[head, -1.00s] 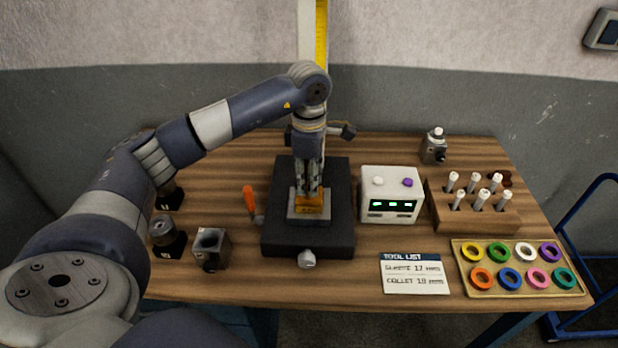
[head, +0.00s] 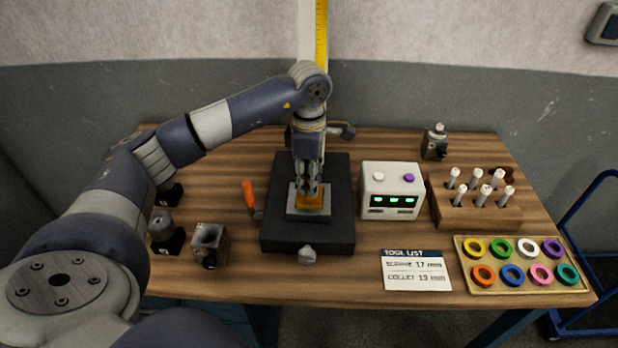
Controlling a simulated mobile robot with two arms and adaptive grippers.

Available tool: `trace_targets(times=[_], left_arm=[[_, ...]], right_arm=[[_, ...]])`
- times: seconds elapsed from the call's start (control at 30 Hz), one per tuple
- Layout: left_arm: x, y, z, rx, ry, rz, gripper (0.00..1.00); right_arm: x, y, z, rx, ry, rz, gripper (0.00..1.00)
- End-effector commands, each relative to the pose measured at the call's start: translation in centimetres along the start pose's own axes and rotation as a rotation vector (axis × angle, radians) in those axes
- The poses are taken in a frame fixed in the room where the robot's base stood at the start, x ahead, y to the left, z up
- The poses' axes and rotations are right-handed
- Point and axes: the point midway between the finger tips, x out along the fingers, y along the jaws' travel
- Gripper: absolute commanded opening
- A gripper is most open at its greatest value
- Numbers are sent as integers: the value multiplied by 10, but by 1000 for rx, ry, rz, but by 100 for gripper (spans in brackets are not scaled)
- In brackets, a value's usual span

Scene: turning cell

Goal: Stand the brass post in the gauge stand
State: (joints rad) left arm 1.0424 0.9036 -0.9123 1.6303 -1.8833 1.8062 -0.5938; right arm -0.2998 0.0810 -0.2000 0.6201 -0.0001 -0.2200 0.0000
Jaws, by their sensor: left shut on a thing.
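My left gripper (head: 312,186) points straight down over the middle of the bench, its fingers shut on the brass post (head: 310,201). Only a low golden part of the post shows at the fingertips; the fingers hide the rest. Directly below is the gauge stand, a black block (head: 282,232) with a light grey square piece (head: 297,213) on top and a knob (head: 307,255) at its front. The post's golden part overlaps the grey piece in the picture. I cannot tell how deep it sits. My right gripper is out of view.
Right of the stand are a white box with green displays (head: 391,193), a wooden rack of white-topped pins (head: 460,212), a tray of coloured rings (head: 463,285) and a tool list card (head: 416,270). Left are an orange-handled tool (head: 248,195) and a grey block (head: 210,244).

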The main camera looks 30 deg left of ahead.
Motion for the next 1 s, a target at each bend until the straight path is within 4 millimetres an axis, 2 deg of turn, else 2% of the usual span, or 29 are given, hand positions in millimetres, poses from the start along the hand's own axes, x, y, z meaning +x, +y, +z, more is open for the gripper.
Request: trace_targets(times=[0.23,0.27,0.37,0.73,0.87,1.0], left_arm=[[-3,2,1,-1,-4,6,0],[-3,2,1,-1,-4,6,29],[-3,1,0,-1,-4,5,50],[0,0,0,0,2,-2,50],[-14,0,0,0,-1,1,50],[-44,1,1,0,-3,5,50]], right_arm=[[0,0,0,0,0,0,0],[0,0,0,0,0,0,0],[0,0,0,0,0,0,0],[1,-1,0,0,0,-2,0],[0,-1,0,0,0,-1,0],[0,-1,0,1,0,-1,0]])
